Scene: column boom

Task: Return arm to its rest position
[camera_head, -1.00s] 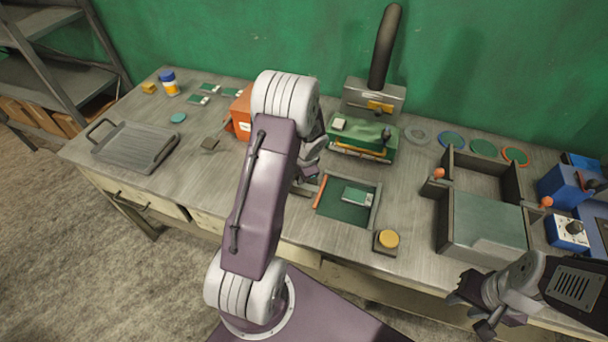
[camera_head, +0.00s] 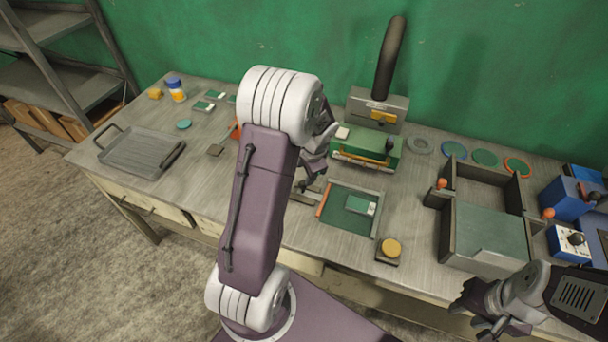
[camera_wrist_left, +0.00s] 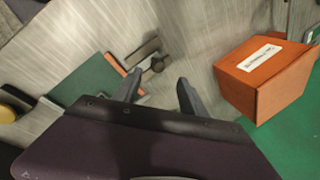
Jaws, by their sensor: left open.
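My left arm rises through the middle of the head view, and its gripper (camera_head: 308,186) hangs over the bench left of the green-floored tray (camera_head: 340,220). In the left wrist view the left gripper (camera_wrist_left: 158,88) has its two fingers apart with nothing between them. Below them are bare bench and a small metal piece with a dark knob (camera_wrist_left: 150,57). My right gripper (camera_head: 480,312) is at the lower right, by the bench's front edge; its jaw gap is not clear.
An orange box (camera_wrist_left: 265,78) is close by in the left wrist view, mostly hidden by my arm in the head view. A green fixture (camera_head: 366,147) stands behind. A yellow button (camera_head: 391,247), divided bins (camera_head: 490,232) and a grey pan (camera_head: 138,150) are around.

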